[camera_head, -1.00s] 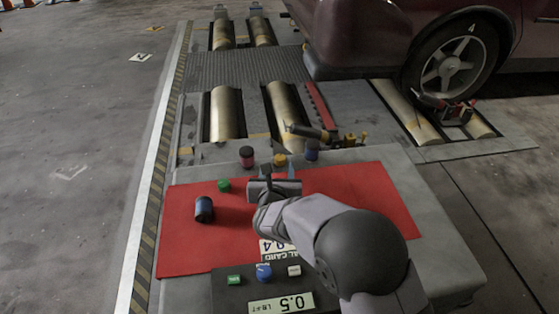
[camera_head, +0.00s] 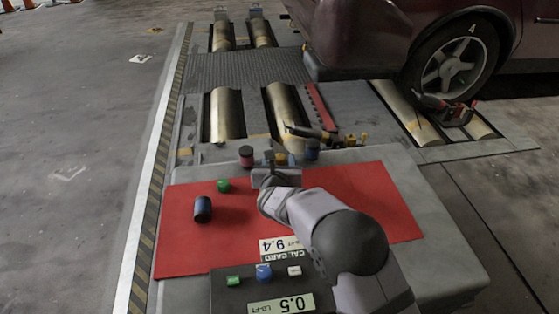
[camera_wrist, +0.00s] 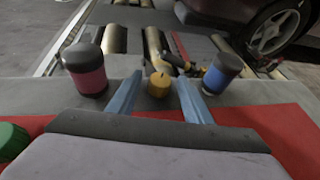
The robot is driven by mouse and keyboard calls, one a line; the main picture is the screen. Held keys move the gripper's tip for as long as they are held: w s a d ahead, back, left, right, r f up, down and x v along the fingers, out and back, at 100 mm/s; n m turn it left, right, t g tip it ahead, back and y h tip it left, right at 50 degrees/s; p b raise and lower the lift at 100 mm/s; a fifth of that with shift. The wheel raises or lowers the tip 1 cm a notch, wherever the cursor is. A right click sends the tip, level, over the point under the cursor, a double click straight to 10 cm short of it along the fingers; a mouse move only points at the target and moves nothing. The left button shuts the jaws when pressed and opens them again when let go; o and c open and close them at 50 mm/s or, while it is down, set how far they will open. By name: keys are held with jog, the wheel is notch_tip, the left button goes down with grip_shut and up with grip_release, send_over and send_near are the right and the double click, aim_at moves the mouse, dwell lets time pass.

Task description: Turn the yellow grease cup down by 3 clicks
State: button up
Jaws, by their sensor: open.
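The yellow grease cup (camera_wrist: 159,84) stands upright on the grey bench top in the wrist view, between a pink cup and a blue cup. In the head view the yellow cup (camera_head: 281,159) is partly hidden by my gripper (camera_head: 279,165). In the wrist view my gripper (camera_wrist: 158,98) is open, with one finger on each side of the yellow cup. The cup lies ahead of and between the fingertips. I cannot tell whether either finger touches it.
The pink cup (camera_wrist: 86,69) is close left and the blue cup (camera_wrist: 222,73) close right. A green cap (camera_head: 223,185) and a dark blue cylinder (camera_head: 203,209) are on the red mat (camera_head: 180,250). A control box (camera_head: 230,296) with buttons is in front.

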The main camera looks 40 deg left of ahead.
jog(key=c, duration=1.1)
jog(key=shift+o, duration=0.2)
jog(key=p, duration=0.1)
jog(key=m+h+p, duration=0.1)
jog(key=shift+a+r+t+p, duration=0.2)
jog(key=shift+r+t+p, duration=0.1)
jog(key=shift+t+p, duration=0.1)
jog(key=shift+a+f+m+t+h+p, duration=0.15)
jog(key=shift+m+t+h+p, duration=0.4)
jog(key=shift+m+h, duration=0.6)
jog(key=o, duration=1.1)
jog(key=shift+c, duration=0.2)
jog(key=shift+s+f, duration=0.1)
